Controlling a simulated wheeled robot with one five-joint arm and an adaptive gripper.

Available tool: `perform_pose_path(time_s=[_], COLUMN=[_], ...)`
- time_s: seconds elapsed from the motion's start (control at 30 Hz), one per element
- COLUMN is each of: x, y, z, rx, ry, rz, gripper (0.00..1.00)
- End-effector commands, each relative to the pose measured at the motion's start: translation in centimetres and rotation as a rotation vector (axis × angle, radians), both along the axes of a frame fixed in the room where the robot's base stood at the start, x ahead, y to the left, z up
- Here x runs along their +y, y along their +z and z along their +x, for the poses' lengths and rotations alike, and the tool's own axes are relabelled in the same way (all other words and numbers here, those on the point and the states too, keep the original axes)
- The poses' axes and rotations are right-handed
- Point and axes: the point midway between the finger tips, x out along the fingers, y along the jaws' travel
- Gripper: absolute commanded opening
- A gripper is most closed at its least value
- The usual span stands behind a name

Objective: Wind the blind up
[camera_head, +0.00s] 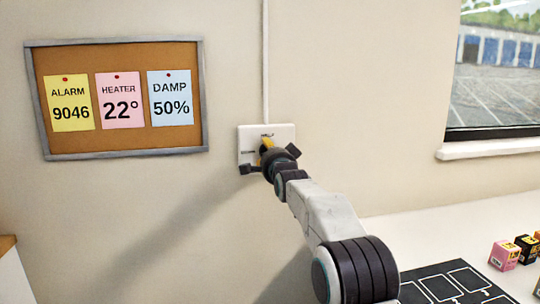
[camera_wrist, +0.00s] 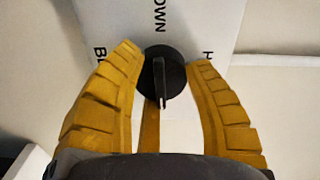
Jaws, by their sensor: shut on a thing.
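A white switch plate (camera_head: 285,131) is on the wall below a thin vertical conduit. In the wrist view the plate (camera_wrist: 200,28) carries black print, partly cut off; "OWN" can be read. A round black knob (camera_wrist: 174,76) with a raised fin sits on the plate. The fin runs roughly up and down in the wrist view. My gripper (camera_head: 267,145) is at the plate. Its yellow fingers (camera_wrist: 163,58) are shut on the knob, one on each side. In the head view my gripper hides the knob. No blind is visible at the window (camera_head: 497,65).
A cork board (camera_head: 120,140) with three notes hangs left of the plate. A white counter at lower right holds a black mat (camera_head: 450,284) with white outlines and small cartons (camera_head: 505,255). The wall around the plate is clear.

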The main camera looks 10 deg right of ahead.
Motion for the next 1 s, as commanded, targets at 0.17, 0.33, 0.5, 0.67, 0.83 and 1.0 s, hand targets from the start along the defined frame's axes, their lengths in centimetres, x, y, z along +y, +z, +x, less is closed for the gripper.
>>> perform_pose_path(time_s=[0.17,0.33,0.5,0.67,0.83,1.0], x=[0.33,0.35,0.36,0.38,0.32,0.18], y=[-0.4,-0.34,-0.29,-0.25,-0.17,-0.04], z=[0.08,0.08,0.07,0.07,0.05,0.02], rx=[0.008,0.007,0.006,0.006,0.003,0.001], ry=[0.004,0.004,0.005,0.005,0.004,0.003], rz=[0.042,0.056,0.057,0.056,0.056,0.056], gripper=[0.14,0.14,0.14,0.14,0.61,0.75])
